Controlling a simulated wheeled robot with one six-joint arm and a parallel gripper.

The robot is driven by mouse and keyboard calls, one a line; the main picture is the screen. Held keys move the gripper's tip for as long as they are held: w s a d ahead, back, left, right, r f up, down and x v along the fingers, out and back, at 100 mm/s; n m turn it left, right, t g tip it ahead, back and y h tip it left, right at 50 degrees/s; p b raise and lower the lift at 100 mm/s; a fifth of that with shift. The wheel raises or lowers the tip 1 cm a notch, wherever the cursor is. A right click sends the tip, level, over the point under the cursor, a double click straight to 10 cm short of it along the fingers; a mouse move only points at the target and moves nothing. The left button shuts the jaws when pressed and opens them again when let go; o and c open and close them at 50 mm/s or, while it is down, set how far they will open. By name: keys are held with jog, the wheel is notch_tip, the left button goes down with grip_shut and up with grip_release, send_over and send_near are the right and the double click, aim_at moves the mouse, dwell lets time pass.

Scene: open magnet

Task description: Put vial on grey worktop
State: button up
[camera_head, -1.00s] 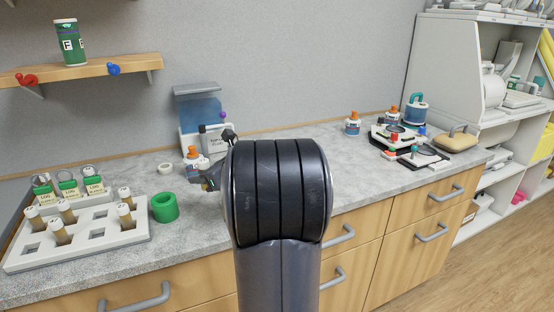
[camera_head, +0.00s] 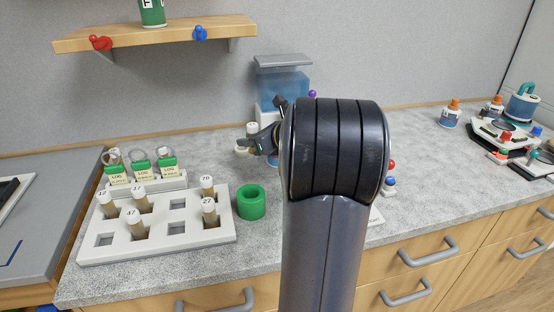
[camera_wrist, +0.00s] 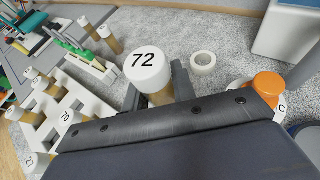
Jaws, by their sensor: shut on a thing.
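The vial (camera_wrist: 147,66) has a white cap marked 72 and a brownish body. In the wrist view it stands between the two grey fingers of my gripper (camera_wrist: 158,92), which is shut on it. A speckled grey worktop (camera_head: 330,258) runs along the wall. A separate plain grey top (camera_head: 62,215) lies at the far left. I cannot tell from the pictures which of the two is meant.
A white rack (camera_head: 160,245) holds several numbered vials and has empty slots. A shelf (camera_head: 165,32) hangs above.

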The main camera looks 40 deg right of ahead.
aim_at(253, 176)
notch_tip(253, 176, down, 8)
jog(key=shift+f+b, duration=0.25)
jog(key=shift+b, duration=0.45)
jog(key=shift+f, duration=0.2)
jog(key=o, duration=1)
jog(key=shift+s+d+r, duration=0.1)
jog(key=shift+s+r, duration=0.1)
jog(key=shift+r, duration=0.15)
jog(key=v, duration=1.1)
jog(key=shift+s+r+p, duration=0.15)
jog(key=shift+s+p, duration=0.05)
jog(key=shift+p, duration=0.15)
